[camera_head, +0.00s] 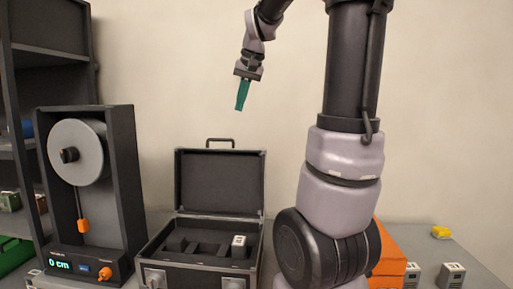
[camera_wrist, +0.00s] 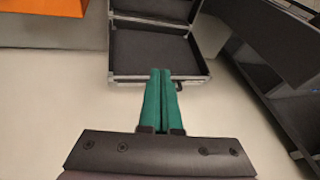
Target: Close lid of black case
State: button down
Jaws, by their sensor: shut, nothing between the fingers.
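The black case (camera_head: 201,278) stands on the table with its lid (camera_head: 220,181) open and roughly upright at the back. The lid has a handle on its top edge. Inside the case are dark compartments, and a small light-coloured block sits in the right part. My gripper (camera_head: 239,108) is above the lid, its green fingers pointing down, shut and empty. In the wrist view the gripper (camera_wrist: 160,72) shows with its fingers together, and the open case lid (camera_wrist: 150,53) is beyond the fingertips. The gripper appears apart from the lid.
A dark device with a grey dial (camera_head: 77,152) and a "0 cm" display stands left of the case. A dark shelf (camera_head: 50,62) is at far left. An orange box (camera_head: 391,250), small grey blocks (camera_head: 452,275) and a yellow item (camera_head: 440,232) are at right.

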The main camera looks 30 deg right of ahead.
jog(key=w+d+f+g+h, duration=0.1)
jog(key=w+d+f, duration=0.2)
jog(key=w+d, duration=0.35)
jog(key=w+d+f+m+g, duration=0.1)
jog(key=w+d+f, duration=0.2)
jog(key=w+d, duration=0.35)
jog(key=w+d+f+g+h, duration=0.1)
jog(key=w+d+f, duration=0.25)
jog(key=w, duration=0.45)
notch_tip(320, 180, down, 9)
jog(key=s, duration=0.1)
jog(key=shift+s+a+r, duration=0.15)
jog(key=shift+s+a, duration=0.2)
